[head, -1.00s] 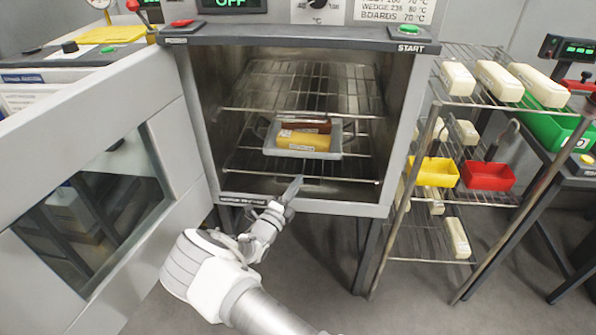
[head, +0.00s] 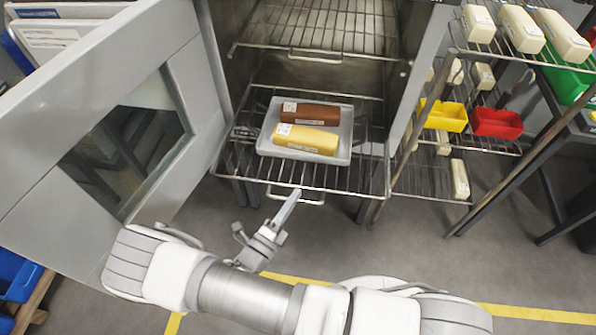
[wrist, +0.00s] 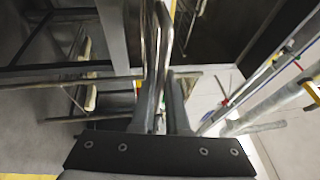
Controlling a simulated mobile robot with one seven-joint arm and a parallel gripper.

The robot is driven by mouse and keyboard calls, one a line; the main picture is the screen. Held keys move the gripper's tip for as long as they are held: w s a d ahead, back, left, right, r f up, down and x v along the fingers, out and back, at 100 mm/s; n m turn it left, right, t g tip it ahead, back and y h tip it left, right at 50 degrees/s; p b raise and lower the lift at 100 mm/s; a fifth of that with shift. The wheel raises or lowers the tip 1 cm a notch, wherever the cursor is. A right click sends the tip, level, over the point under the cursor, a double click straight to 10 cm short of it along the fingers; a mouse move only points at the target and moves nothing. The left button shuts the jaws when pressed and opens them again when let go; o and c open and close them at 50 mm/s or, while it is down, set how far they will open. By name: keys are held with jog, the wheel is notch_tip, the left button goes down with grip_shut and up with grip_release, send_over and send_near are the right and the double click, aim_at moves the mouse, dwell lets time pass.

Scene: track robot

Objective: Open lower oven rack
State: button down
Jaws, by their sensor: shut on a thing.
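The lower oven rack (head: 350,192) is a wire shelf, and its front part extends out of the open oven. My gripper (head: 296,193) is at the small loop handle (head: 315,202) in the middle of its front edge. In the wrist view my gripper (wrist: 160,108) is shut on metal rod of the rack, and the exact contact is partly hidden by the fingers. A grey tray (head: 340,157) sits on the rack, holding a brown block (head: 310,112) and a yellow block (head: 305,139).
The upper rack (head: 340,47) is inside the oven. The oven door (head: 195,90) stands open at the left. A wire shelf stand (head: 480,60) with pale blocks, a yellow bin (head: 443,116) and a red bin (head: 497,124) stands at the right. Floor in front is clear.

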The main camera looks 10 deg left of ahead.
jog(key=s, duration=0.8)
jog(key=shift+a, duration=0.15)
jog(key=shift+s, duration=0.1)
jog(key=c, duration=0.9)
grip_release()
jog(key=b+v, duration=0.1)
jog(key=v, duration=1.6)
jog(key=shift+s+a, duration=0.15)
jog(key=shift+s, duration=0.05)
